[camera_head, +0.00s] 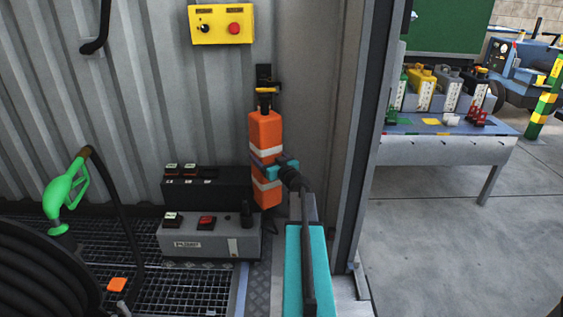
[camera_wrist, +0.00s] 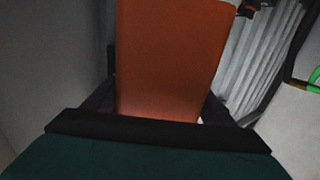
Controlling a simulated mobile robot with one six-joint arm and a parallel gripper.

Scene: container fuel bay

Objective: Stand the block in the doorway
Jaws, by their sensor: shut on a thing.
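The block (camera_head: 264,128) is tall and orange with white bands. It stands upright against the corrugated wall, just left of the doorway, directly below a black and yellow wall fitting (camera_head: 265,91). In the head view my gripper (camera_head: 272,166) is at the block's middle, with its fingers mostly hidden. In the wrist view the orange face of the block (camera_wrist: 168,55) fills the space between the two dark fingers of my gripper (camera_wrist: 162,108), which is shut on it. The doorway's grey post (camera_head: 358,130) stands to the right. The block's lower end is partly behind my arm.
A grey pump box (camera_head: 208,238) and a black switch box (camera_head: 205,188) sit close left of the block. A green nozzle (camera_head: 67,192) and hose reel (camera_head: 40,275) are at left. Beyond the doorway, a bench (camera_head: 440,150) stands on clear concrete floor.

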